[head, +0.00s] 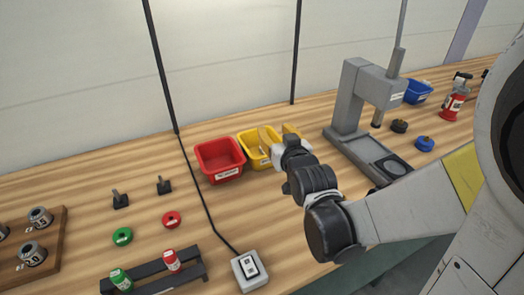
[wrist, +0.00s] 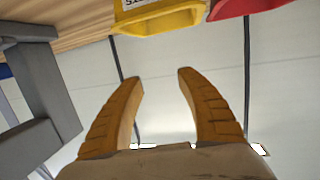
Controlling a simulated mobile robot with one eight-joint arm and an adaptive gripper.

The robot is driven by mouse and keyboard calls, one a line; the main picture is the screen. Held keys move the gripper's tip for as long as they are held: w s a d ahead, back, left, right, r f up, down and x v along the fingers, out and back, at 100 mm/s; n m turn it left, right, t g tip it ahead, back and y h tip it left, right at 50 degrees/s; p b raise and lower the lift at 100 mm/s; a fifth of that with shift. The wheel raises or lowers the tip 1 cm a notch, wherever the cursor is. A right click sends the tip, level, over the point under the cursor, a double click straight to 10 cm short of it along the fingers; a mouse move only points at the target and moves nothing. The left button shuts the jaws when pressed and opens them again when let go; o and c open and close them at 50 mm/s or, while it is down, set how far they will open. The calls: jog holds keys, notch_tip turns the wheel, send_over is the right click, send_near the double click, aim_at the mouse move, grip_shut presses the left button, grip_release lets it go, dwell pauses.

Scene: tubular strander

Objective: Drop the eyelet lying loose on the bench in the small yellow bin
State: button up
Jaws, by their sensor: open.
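The small yellow bin (head: 249,152) stands on the bench beside the red bin; its rim also shows at the top of the wrist view (wrist: 165,22). My gripper (head: 279,135) has its yellow fingers apart, at or above the right part of the yellow bin in the head view. In the wrist view the gap between the fingertips (wrist: 161,75) is empty. My fingers and wrist hide part of the bin, and its contents are not clear. I cannot identify a loose eyelet with certainty; a red ring (head: 171,219) and a green ring (head: 122,237) lie on the bench.
The red bin (head: 219,160) adjoins the yellow one on the left. A grey press (head: 349,100) stands to the right, with a blue bin (head: 417,92) behind it. A switch box (head: 250,269) with a black cable sits in front. Bare bench lies before the bins.

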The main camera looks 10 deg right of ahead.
jog(key=shift+s+r, duration=0.25)
jog(key=shift+s, duration=0.9)
jog(key=shift+s+r, duration=0.2)
jog(key=shift+s, duration=0.95)
jog(key=s+f+g, duration=0.2)
jog(key=s+g, duration=0.2)
jog(key=s, duration=0.5)
jog(key=s+f+g, duration=0.1)
jog(key=s+g, duration=0.3)
jog(key=s, duration=0.5)
jog(key=shift+f+g, duration=0.4)
jog(key=shift+w, duration=0.1)
